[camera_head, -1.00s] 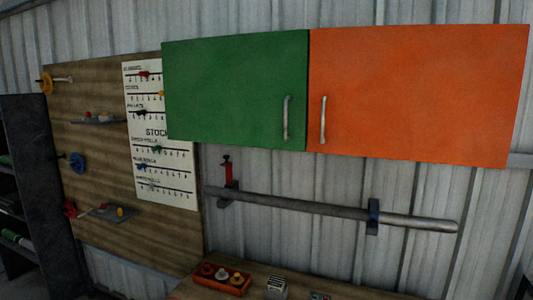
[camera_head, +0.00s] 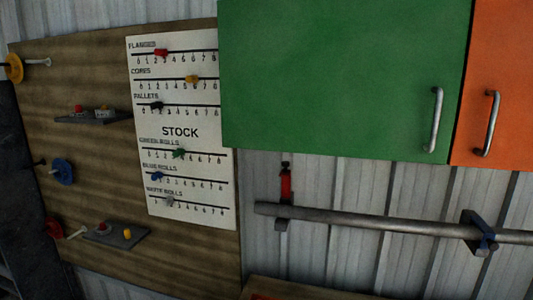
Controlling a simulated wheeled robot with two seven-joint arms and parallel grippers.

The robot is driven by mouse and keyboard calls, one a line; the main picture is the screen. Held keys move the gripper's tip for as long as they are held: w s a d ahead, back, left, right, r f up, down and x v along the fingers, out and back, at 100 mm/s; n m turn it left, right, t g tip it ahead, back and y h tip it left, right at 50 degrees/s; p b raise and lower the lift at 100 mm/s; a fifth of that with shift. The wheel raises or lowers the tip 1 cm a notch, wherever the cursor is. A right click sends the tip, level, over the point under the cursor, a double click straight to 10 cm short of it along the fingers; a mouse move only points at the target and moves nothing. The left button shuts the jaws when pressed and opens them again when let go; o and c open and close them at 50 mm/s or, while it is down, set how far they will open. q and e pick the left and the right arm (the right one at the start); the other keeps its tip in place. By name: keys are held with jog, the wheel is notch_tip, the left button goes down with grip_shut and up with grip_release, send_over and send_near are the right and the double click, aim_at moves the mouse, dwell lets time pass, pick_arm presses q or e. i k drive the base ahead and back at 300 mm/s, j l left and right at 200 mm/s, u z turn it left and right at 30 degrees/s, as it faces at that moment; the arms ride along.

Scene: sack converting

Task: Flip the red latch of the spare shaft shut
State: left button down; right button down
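The spare shaft (camera_head: 370,222) is a long grey bar held level against the corrugated wall below the cabinets. The red latch (camera_head: 286,185) stands upright at the shaft's left bracket, with a dark knob on top. It rises above the bar and does not lie across it. A second, dark blue bracket (camera_head: 478,234) holds the shaft further right, and its latch appears to lie closed around the bar. Neither of my grippers is in view.
A green cabinet (camera_head: 340,75) and an orange cabinet (camera_head: 505,90) hang above the shaft. A stock board (camera_head: 183,130) on a wooden panel (camera_head: 75,145) is to the left. A table edge (camera_head: 300,287) shows at the bottom. The wall around the latch is clear.

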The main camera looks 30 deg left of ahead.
aim_at(285, 174)
jog(key=i+j, duration=0.1)
jog(key=j, duration=1.6)
